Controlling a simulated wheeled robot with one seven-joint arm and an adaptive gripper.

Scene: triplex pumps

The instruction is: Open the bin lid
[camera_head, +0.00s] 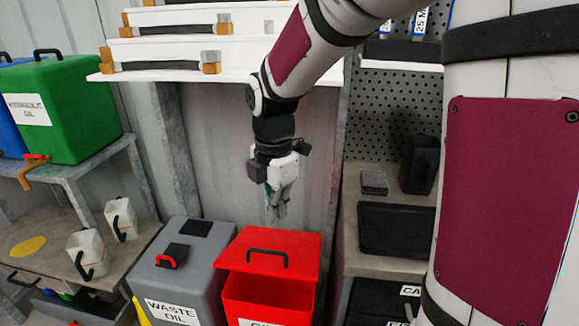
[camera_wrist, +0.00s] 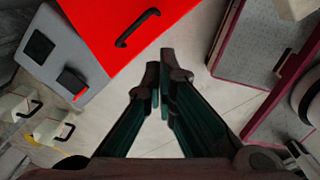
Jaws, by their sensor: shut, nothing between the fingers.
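The red bin (camera_head: 302,292) stands low in the middle of the head view, with a label partly cut off at the bottom edge. Its flat red lid (camera_head: 236,256) has a black bar handle (camera_head: 267,252); a darker red area shows beneath the lid's front edge. The lid (camera_wrist: 100,22) and handle (camera_wrist: 137,28) also show at the top left of the wrist view. My gripper (camera_head: 277,214) points down above the lid's back part, apart from the handle. In the wrist view, its fingertips (camera_wrist: 166,62) are together and empty, right of and below the handle.
A grey waste oil bin (camera_head: 205,262) stands against the red bin's left. A bench with black trays (camera_head: 395,230) is at the right. A white shelf (camera_head: 230,75) is behind my arm. White jugs (camera_head: 92,250) and a green oil container (camera_head: 70,115) are at the left.

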